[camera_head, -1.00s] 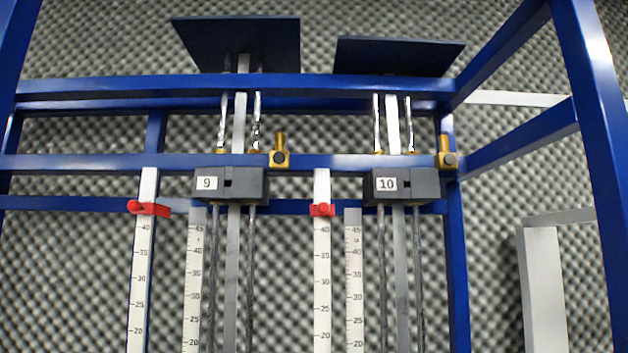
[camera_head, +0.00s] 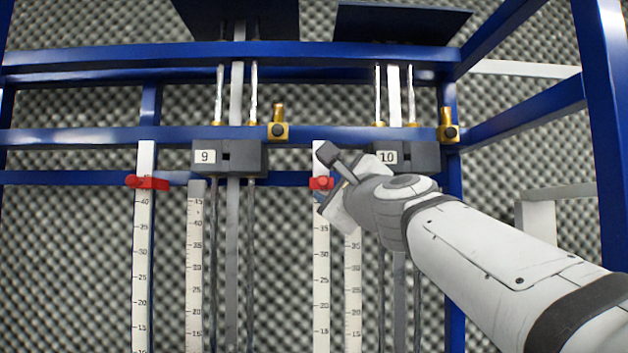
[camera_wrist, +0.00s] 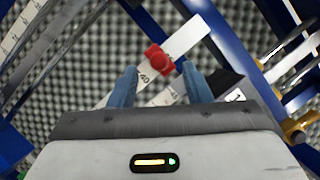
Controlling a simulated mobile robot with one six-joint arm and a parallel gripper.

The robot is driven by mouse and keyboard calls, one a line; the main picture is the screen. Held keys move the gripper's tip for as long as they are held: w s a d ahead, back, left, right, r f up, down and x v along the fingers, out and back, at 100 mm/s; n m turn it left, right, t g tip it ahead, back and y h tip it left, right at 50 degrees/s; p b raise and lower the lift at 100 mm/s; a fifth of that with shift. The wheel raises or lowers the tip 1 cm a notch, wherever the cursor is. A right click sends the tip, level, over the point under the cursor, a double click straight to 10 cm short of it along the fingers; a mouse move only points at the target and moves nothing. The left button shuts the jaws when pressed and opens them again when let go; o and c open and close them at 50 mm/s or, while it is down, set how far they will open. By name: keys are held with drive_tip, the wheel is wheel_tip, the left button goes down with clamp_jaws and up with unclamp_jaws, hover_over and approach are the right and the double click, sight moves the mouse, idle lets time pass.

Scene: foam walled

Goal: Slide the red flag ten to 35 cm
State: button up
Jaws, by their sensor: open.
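The red flag ten (camera_head: 321,183) sits on the white scale strip (camera_head: 321,250) left of the block labelled 10 (camera_head: 420,156), a little above the 40 mark. In the wrist view the red flag (camera_wrist: 158,60) with its round knob lies just beyond and between my fingertips, and the 40 mark shows beside it. My gripper (camera_head: 327,180) is open, its fingers on either side of the flag's level. Whether a finger touches the flag I cannot tell.
Another red flag (camera_head: 147,183) sits on the scale left of block 9 (camera_head: 240,157). Blue frame bars (camera_head: 80,137) run behind and across. Brass fittings (camera_head: 278,128) stand on the upper bar. A second scale (camera_head: 353,300) and metal rods stand close right of the flag's strip.

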sight(324, 182)
drive_tip(key=p+x, duration=0.1)
drive_tip(key=x, duration=0.4)
drive_tip(key=shift+w, duration=0.1)
clamp_jaws()
idle(0.3)
